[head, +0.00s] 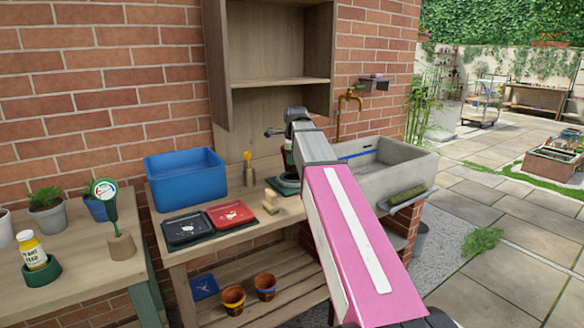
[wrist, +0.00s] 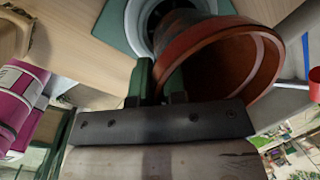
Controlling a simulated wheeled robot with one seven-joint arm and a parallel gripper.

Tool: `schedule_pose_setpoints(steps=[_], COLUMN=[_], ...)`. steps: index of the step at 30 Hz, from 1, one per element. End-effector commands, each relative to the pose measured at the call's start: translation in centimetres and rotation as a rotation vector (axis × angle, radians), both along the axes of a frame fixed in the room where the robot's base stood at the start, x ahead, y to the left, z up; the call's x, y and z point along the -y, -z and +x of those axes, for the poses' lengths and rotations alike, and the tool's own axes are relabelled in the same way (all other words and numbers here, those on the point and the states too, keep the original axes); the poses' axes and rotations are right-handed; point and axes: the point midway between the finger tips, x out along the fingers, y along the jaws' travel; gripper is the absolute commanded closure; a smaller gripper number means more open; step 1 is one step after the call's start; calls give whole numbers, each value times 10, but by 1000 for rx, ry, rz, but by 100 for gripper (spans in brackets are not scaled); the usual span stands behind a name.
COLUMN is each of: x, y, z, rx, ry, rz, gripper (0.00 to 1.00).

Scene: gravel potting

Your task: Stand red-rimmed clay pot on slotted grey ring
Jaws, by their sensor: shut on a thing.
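My gripper (wrist: 158,76) is shut on the red-rimmed clay pot (wrist: 222,55), with its green fingers at the pot's rim. The pot's mouth faces toward the wrist camera and its dark lower body points away, toward a grey ring (wrist: 143,14). The ring sits on a green base (wrist: 113,30) and is partly hidden behind the pot. I cannot tell whether the pot's foot touches the ring, and the slots do not show clearly. In the head view my pink arm hides most of the pot and gripper; the green base (head: 281,187) shows in part on the bench.
A stone sink (head: 400,178) stands just right of the bench. A blue tub (head: 187,178), black and red trays (head: 230,214), a wooden block (head: 270,200) and a brush holder (head: 249,176) lie to the left. Two clay pots (head: 265,286) (head: 233,298) stand on the lower shelf.

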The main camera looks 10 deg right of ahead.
Motion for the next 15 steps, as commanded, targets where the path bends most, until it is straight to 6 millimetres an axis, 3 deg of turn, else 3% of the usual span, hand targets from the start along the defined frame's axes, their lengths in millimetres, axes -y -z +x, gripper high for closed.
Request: schedule_pose_setpoints(steps=[7,15], x=[0,0], y=[31,32], z=[-1,0], rx=[-1,0], ry=[0,0], rz=[0,0], gripper=[100,100])
